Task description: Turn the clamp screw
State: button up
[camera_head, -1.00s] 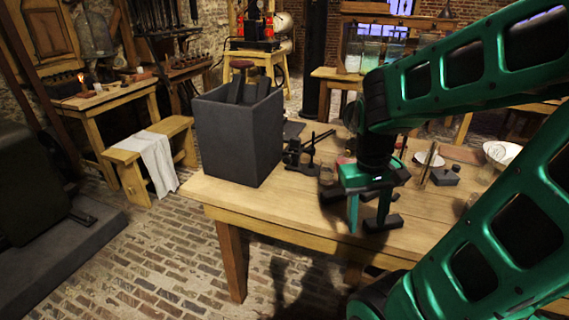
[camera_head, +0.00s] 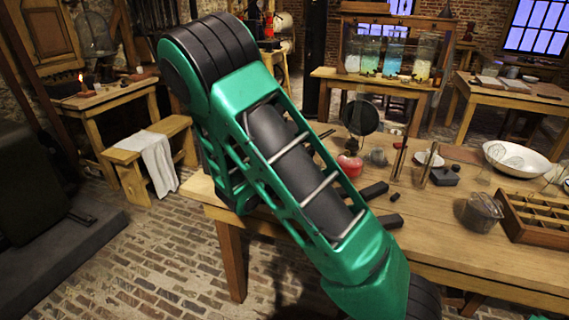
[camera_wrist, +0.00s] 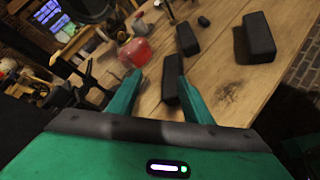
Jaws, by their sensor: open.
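My gripper (camera_wrist: 153,82) shows in the wrist view, its two green fingers apart over the wooden table (camera_wrist: 215,75). A dark bar (camera_wrist: 170,88) lies on the table beyond the gap, and no thing is clearly held. In the head view my gripper is hidden behind my green arm. I cannot make out the clamp screw in either view now. A thin dark frame-like thing (camera_wrist: 88,80) left of the fingers in the wrist view is too dark to identify.
In the head view, a wire-mesh pot (camera_head: 481,212), a white bowl (camera_head: 517,160) and a compartment tray (camera_head: 540,215) occupy the table's right.

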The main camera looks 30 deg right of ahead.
jog(key=w+a+n+t, duration=0.1)
jog(key=w+a+n, duration=0.1)
jog(key=w+a+n+t+h, duration=0.1)
jog(key=w+n+t, duration=0.1)
jog(key=w, duration=0.1)
jog(key=w+a+n+t, duration=0.2)
jog(key=n, duration=0.1)
jog(key=shift+w+a+h, duration=0.2)
jog(key=shift+a+h, duration=0.1)
jog(key=shift+h, duration=0.1)
jog(key=w+a+n+t, duration=0.2)
jog(key=a+n, duration=0.1)
jog(key=w+a+n+t, duration=0.1)
jog(key=w+a+n, duration=0.1)
jog(key=shift+a+f+t+y, duration=0.1)
jog(key=shift+t+y, duration=0.2)
jog(key=shift+t, duration=0.1)
jog(key=shift+w, duration=0.15)
jog(key=x, duration=1)
jog(key=shift+w, duration=0.15)
jog(key=c, duration=1.1)
